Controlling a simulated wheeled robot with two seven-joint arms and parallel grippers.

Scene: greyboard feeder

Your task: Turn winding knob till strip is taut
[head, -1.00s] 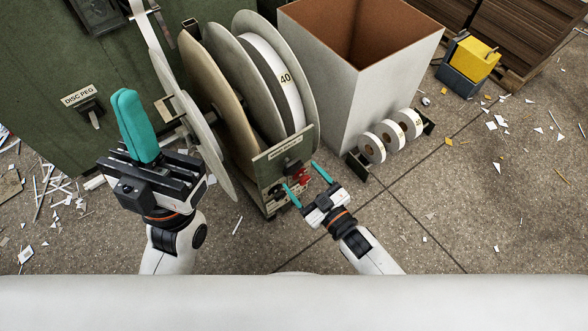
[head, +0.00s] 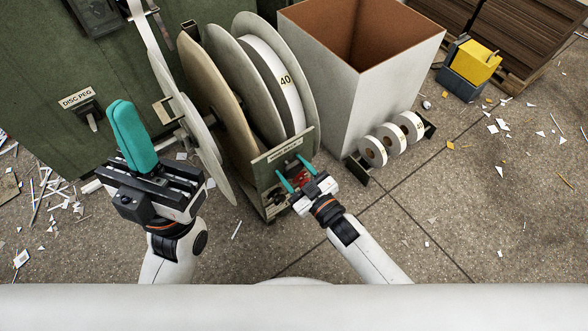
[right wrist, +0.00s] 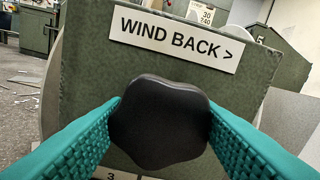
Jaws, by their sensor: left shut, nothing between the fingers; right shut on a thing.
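The black lobed winding knob (right wrist: 160,122) sits on the green panel under a "WIND BACK >" label (right wrist: 176,37) in the right wrist view. My right gripper (head: 296,178) is shut on the knob, with a teal finger touching each side. The gripper mostly hides the knob in the head view. A pale strip (head: 140,25) runs down from the top edge to a grey disc (head: 187,115) at the left of the reels; I cannot tell how taut it is. My left gripper (head: 131,132) is shut and empty, fingers together, left of that disc.
A large reel marked 40 (head: 283,85) stands behind the knob panel (head: 283,152). An open white box (head: 375,85) and several small rolls (head: 392,138) stand to the right. A green cabinet (head: 60,60) stands at left. Paper scraps litter the floor.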

